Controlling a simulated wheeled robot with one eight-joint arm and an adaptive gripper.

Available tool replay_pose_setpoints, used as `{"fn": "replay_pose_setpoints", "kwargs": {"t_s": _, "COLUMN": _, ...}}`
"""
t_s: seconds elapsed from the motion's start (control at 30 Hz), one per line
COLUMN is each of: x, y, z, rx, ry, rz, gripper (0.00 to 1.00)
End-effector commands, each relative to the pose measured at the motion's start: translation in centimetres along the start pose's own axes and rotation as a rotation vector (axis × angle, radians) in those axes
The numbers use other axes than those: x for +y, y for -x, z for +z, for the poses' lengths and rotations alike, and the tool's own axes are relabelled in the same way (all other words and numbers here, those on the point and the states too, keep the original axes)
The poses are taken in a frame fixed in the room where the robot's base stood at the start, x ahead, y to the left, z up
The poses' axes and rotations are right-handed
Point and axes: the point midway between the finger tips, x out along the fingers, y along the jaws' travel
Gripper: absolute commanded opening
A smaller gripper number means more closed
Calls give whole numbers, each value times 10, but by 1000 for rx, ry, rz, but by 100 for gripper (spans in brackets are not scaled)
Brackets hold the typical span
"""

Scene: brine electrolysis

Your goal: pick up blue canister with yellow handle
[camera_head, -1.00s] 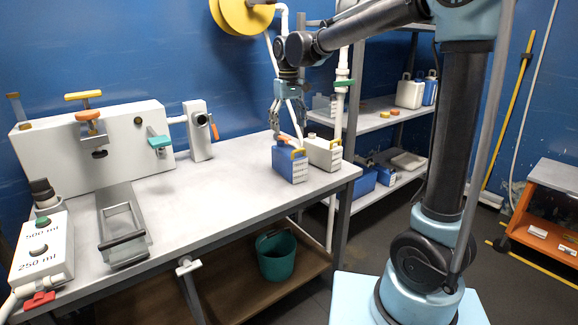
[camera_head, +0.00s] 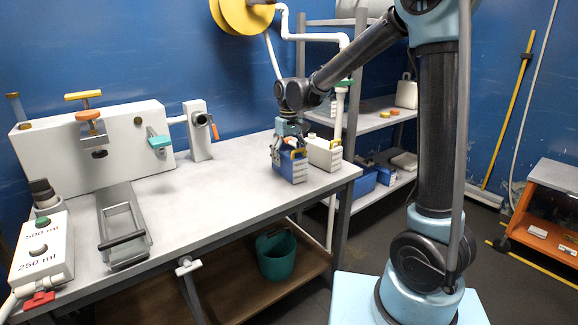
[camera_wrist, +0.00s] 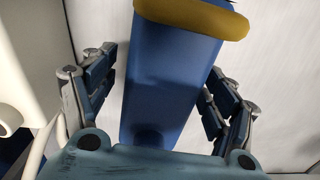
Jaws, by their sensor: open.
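The blue canister (camera_head: 290,168) with its yellow handle (camera_head: 298,153) stands upright near the right end of the white workbench. My gripper (camera_head: 284,152) is lowered over it, with its fingers at the canister's upper part. In the wrist view the blue canister (camera_wrist: 168,75) lies between the two fingers of my open gripper (camera_wrist: 160,95), with a visible gap on each side. The yellow handle (camera_wrist: 195,15) crosses the top of that view. The canister's lower part is hidden from the wrist camera.
A white canister (camera_head: 324,152) stands close behind and to the right of the blue one; a white shape shows at the wrist view's left edge. A shelf rack (camera_head: 375,122) stands behind.

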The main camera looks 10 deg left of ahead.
Motion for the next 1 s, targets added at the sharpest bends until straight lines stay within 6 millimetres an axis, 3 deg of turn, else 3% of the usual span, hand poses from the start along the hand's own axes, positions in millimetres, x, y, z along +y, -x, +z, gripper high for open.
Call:
{"fn": "replay_pose_setpoints", "kwargs": {"t_s": 0.2, "x": 0, "y": -20, "z": 0, "rx": 0, "ry": 0, "rz": 0, "gripper": 78}}
{"fn": "replay_pose_setpoints", "kwargs": {"t_s": 0.47, "x": 0, "y": -22, "z": 0, "rx": 0, "ry": 0, "rz": 0, "gripper": 78}}
{"fn": "replay_pose_setpoints", "kwargs": {"t_s": 0.7, "x": 0, "y": -21, "z": 0, "rx": 0, "ry": 0, "rz": 0, "gripper": 26}}
{"fn": "replay_pose_setpoints", "kwargs": {"t_s": 1.0, "x": 0, "y": -20, "z": 0, "rx": 0, "ry": 0, "rz": 0, "gripper": 26}}
